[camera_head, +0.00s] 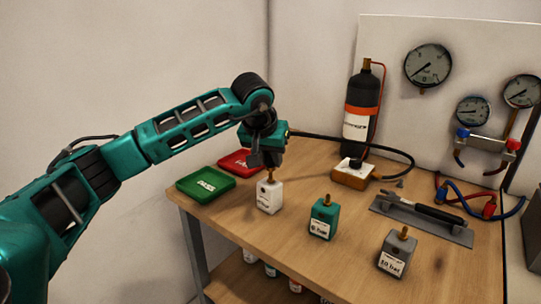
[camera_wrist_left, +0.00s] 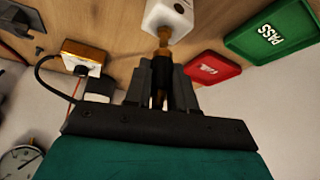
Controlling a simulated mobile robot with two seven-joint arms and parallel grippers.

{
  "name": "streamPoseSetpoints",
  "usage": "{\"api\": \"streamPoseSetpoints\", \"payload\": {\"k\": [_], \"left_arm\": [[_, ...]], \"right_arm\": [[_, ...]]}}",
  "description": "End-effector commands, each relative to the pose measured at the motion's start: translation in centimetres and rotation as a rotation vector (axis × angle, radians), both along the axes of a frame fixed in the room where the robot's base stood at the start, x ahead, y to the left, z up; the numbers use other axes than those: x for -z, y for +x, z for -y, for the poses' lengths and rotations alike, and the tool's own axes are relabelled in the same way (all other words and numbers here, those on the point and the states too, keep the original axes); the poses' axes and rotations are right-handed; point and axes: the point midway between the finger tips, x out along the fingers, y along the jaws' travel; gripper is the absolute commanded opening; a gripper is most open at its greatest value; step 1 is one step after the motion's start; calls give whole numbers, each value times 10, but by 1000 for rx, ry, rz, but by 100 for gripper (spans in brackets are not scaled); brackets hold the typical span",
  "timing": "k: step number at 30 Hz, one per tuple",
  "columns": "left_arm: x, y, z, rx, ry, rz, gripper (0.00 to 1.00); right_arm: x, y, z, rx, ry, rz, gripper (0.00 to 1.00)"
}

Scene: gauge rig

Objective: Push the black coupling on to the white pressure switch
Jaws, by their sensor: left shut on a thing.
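The white pressure switch (camera_head: 268,196) stands upright on the bench with a brass stem (camera_head: 270,175) on top. It also shows in the left wrist view (camera_wrist_left: 168,17), its stem (camera_wrist_left: 164,36) pointing at my fingers. My left gripper (camera_head: 265,160) is directly above the switch, pointing down; its fingertips show in the left wrist view (camera_wrist_left: 161,68). It is shut on the coupling, a narrow dark and brownish piece (camera_wrist_left: 159,95) mostly hidden between the fingers. I cannot tell whether the coupling touches the stem. My right gripper is not in view.
A green PASS tray (camera_head: 205,185) and red tray (camera_head: 236,160) lie left. A green switch (camera_head: 323,220) and grey switch (camera_head: 395,256) stand right. A black cylinder (camera_head: 361,112) stands behind.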

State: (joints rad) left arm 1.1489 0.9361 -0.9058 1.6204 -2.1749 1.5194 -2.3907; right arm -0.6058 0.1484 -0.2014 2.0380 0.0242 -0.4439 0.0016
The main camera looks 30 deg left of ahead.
Motion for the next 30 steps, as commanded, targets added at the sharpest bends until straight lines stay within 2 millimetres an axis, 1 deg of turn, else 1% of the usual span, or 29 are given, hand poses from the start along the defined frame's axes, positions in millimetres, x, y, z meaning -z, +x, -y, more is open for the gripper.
{"api": "streamPoseSetpoints", "payload": {"k": [5,11,30], "left_arm": [[1,0,0,0,0,1,0],[6,0,0,0,0,1,0],[24,0,0,0,0,0,0]], "right_arm": [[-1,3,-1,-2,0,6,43],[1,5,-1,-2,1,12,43],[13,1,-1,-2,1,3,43]]}}
